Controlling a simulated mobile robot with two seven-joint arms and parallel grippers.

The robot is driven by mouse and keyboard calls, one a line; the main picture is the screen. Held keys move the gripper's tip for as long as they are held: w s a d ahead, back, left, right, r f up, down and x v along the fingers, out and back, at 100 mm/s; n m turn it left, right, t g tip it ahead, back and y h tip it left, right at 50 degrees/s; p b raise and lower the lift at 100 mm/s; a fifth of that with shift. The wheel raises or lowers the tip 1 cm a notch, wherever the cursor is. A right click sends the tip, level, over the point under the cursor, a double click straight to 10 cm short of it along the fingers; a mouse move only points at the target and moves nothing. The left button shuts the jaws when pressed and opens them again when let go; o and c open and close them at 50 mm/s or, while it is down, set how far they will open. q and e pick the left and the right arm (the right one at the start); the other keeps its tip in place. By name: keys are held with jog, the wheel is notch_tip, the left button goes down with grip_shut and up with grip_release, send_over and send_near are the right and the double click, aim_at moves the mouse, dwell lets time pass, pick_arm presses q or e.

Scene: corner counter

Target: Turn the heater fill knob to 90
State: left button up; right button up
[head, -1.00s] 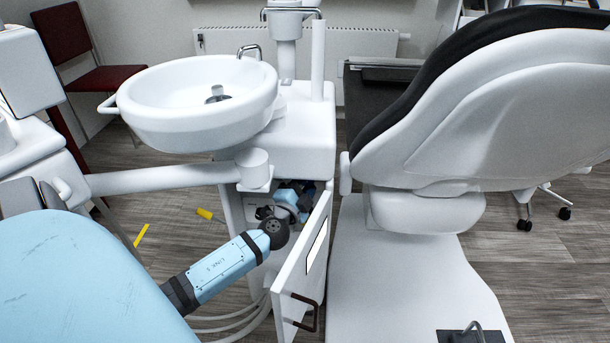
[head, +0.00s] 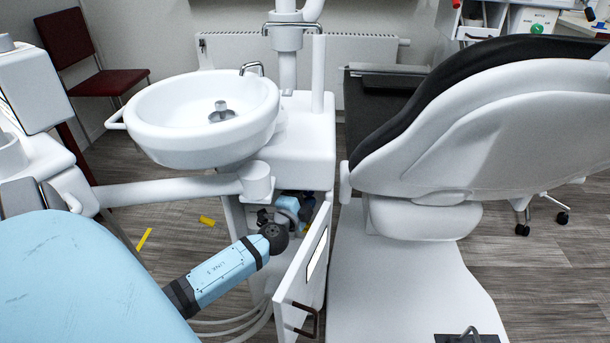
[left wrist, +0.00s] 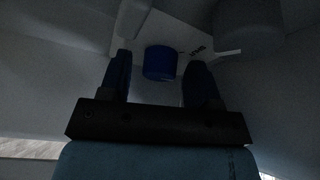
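In the left wrist view a dark blue round knob (left wrist: 160,61) sits on a pale panel (left wrist: 182,42) with small dark lettering to its right. My left gripper (left wrist: 160,68) is open, with one finger on each side of the knob. A gap shows between the knob and each finger, and I cannot tell whether they touch it. In the head view my left arm reaches into the open cabinet (head: 233,222) under the basin. The knob and my left fingertips cannot be made out there. My right gripper is out of view.
The white cabinet door (head: 290,287) stands open just right of my left arm. The white basin (head: 165,150) and its support arm (head: 165,190) are above. A dental chair (head: 480,120) fills the right side. Hoses (head: 228,325) hang below the cabinet.

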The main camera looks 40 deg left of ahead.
pick_arm(q)
jog(key=b+v, duration=0.1)
jog(key=v, duration=1.2)
jog(key=shift+s+d+b, duration=0.15)
jog(key=shift+s+b, duration=0.2)
jog(key=shift+b, duration=0.05)
